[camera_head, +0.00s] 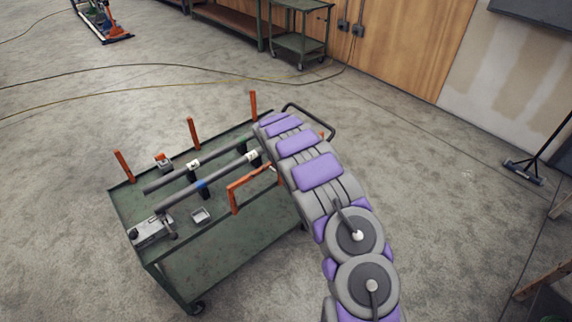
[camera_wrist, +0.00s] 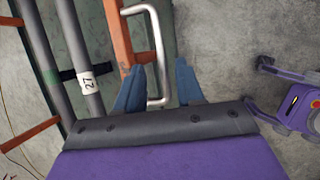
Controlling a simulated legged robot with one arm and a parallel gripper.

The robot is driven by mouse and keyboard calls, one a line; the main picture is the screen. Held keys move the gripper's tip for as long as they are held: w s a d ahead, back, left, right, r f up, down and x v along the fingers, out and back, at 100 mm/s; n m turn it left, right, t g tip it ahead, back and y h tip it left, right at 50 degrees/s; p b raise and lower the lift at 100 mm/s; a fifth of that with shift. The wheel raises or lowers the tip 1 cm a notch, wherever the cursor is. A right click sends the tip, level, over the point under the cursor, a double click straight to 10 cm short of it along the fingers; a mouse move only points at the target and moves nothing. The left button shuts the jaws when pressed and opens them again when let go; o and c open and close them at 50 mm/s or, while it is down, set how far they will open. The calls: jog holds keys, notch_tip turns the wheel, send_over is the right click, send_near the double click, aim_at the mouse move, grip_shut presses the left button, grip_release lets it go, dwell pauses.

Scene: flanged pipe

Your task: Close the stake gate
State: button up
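An orange stake gate (camera_head: 252,178) stands at the near side of a green cart (camera_head: 225,255). Its far end is partly hidden by my arm in the head view. In the wrist view an orange bar (camera_wrist: 118,35) runs beside a silver C-shaped handle (camera_wrist: 158,45). I cannot tell for sure where the handle is fixed. My gripper (camera_wrist: 158,80) is open, with its blue fingers apart and the handle's lower end between them in the picture. Contact is not clear. My arm hides the gripper in the head view.
Two grey pipes (camera_head: 215,183) lie across the cart, one with a "27" label (camera_wrist: 86,82). A vise (camera_head: 150,230) is at the cart's left, and orange stakes (camera_head: 192,133) stand along its far edge. The floor (camera_head: 450,225) to the right is mostly clear.

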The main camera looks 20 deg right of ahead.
jog(key=p+v, duration=0.2)
jog(key=v, duration=0.9)
jog(key=s+a+r+m+g, duration=0.1)
jog(key=s+r+m, duration=0.55)
jog(key=s, duration=0.55)
jog(key=s+r+m+g, duration=0.2)
jog(key=s+r+m, duration=0.3)
jog(key=s+r, duration=0.45)
jog(key=s+a+m+y, duration=0.1)
jog(key=s+a+m, duration=0.2)
jog(key=s, duration=0.7)
jog(key=s+a+m+g+y, duration=0.1)
jog(key=s+a+m, duration=0.2)
jog(key=s, duration=0.8)
jog(key=s+a+m+g+y, duration=0.1)
jog(key=s+a+m, duration=0.3)
jog(key=s, duration=0.7)
jog(key=shift+r+y, duration=0.2)
jog(key=shift+y, duration=0.1)
